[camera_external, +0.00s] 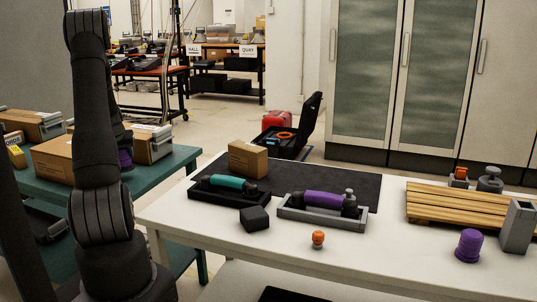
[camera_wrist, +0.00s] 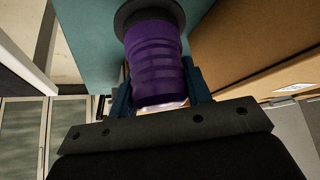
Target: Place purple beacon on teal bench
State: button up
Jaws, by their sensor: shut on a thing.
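The purple beacon (camera_wrist: 157,65) with a dark round base is between the two fingers of my gripper (camera_wrist: 160,82), which is shut on it. Its dark base faces the teal bench (camera_wrist: 92,35); I cannot tell whether it touches the top. In the external view the teal bench (camera_external: 182,160) stands at the left. A bit of the purple beacon (camera_external: 125,158) shows there beside my arm, low over the bench. My arm hides most of the gripper in that view.
Cardboard boxes (camera_external: 52,158) and a grey-ended case (camera_external: 153,145) crowd the bench around the beacon. A brown box (camera_wrist: 235,45) is close on its right in the wrist view. Another purple object (camera_external: 468,246) stands on the white table (camera_external: 400,262).

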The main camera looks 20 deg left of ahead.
jog(key=shift+f, duration=2)
jog(key=shift+f, duration=0.15)
jog(key=o, duration=1.3)
jog(key=shift+s+r, duration=0.2)
jog(key=shift+r, duration=0.4)
jog(key=v, duration=1.1)
jog(key=shift+f, duration=0.15)
